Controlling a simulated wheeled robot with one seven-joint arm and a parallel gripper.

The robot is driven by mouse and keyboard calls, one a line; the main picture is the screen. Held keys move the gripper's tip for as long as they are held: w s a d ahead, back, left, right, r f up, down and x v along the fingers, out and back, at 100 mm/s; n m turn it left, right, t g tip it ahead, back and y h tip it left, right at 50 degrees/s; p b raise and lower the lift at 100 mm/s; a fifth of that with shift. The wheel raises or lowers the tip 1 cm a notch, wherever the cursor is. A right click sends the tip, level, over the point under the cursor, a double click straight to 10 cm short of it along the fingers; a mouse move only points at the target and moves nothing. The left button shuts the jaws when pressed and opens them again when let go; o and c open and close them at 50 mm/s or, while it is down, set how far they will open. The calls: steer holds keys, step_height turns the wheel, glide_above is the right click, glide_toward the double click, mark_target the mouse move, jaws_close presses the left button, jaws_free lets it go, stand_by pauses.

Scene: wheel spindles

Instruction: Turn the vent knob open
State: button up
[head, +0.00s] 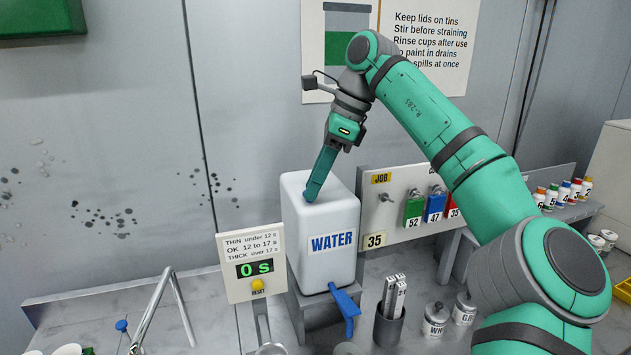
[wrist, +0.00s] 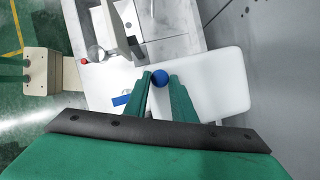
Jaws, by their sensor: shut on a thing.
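A white water container (head: 317,218) with a blue WATER label stands on a grey stand. It also fills the middle of the wrist view (wrist: 215,80). The vent knob is a small round blue knob (wrist: 160,78) on the container's top, seen in the wrist view. In the head view my fingers hide it. My gripper (head: 313,190) points down onto the container's top. In the wrist view its two green fingers (wrist: 160,84) are shut on the blue knob, one on each side. A blue tap lever (head: 345,303) hangs at the container's lower front.
A timer panel (head: 253,265) reading 0 s stands left of the container. A JOB board (head: 400,205) with coloured tags is to the right.

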steer(key=shift+d, duration=0.1)
steer(key=o, duration=1)
steer(key=shift+r, duration=0.1)
steer(key=v, duration=1)
steer(key=shift+r, duration=0.3)
steer(key=shift+f, duration=0.1)
